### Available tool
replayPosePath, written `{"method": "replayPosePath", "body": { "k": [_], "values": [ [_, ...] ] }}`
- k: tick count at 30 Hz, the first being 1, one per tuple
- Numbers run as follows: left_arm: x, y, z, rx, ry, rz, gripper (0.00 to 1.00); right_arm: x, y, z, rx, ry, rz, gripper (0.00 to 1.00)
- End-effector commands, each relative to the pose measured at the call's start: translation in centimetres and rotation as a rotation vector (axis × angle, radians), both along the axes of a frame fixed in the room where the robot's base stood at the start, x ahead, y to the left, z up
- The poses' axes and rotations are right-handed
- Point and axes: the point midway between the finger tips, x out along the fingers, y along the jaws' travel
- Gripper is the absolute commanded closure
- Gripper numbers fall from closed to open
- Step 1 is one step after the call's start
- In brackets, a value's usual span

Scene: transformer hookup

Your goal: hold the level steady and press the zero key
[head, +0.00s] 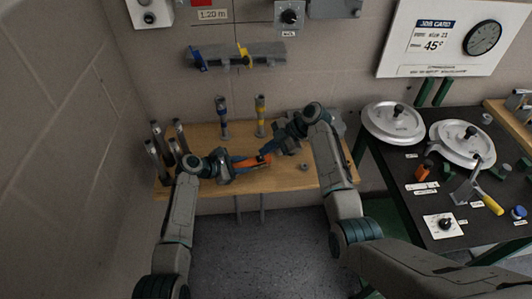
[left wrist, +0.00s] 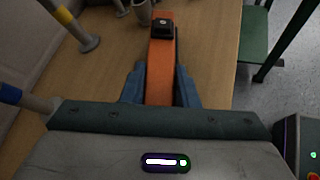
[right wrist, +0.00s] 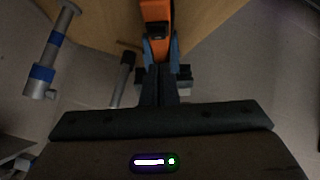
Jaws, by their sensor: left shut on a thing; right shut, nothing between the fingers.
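The orange level (head: 250,161) is over the wooden bench, with its length running left to right. My left gripper (head: 232,166) is shut on its left part. In the left wrist view the blue fingers (left wrist: 160,88) flank the orange body (left wrist: 160,68), and a black block (left wrist: 162,26) sits on its farther part. My right gripper (head: 266,151) is shut and empty, with its tips close to the level's right part. In the right wrist view the shut fingertips (right wrist: 160,48) are just by the black block (right wrist: 157,29); I cannot tell whether they touch. The zero key itself is too small to make out.
The wooden bench (head: 200,140) has several grey posts (head: 153,151) at its left end. A blue-banded post (head: 222,115) and a yellow-banded post (head: 260,113) stand at the back. A black table (head: 400,170) with round lids (head: 393,122) is at the right.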

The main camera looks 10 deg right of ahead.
Motion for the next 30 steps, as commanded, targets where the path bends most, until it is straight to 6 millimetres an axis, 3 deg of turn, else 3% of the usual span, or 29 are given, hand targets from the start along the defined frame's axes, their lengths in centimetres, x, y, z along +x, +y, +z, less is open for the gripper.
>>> {"method": "replayPosePath", "body": {
  "k": [6,12,30],
  "values": [
    [-0.2,0.1,-0.5,0.006,0.006,0.001,1.0,0.0,-4.2,3.7,-0.002,-0.004,-0.002,1.0],
    [-0.1,0.1,-0.4,0.006,0.006,0.001,1.0,0.0,-6.5,6.0,0.001,-0.004,-0.002,1.0],
    [-0.1,0.2,-0.4,0.007,0.004,0.003,1.0,-0.1,-7.4,6.9,0.003,-0.004,0.001,1.0]
  ]
}}
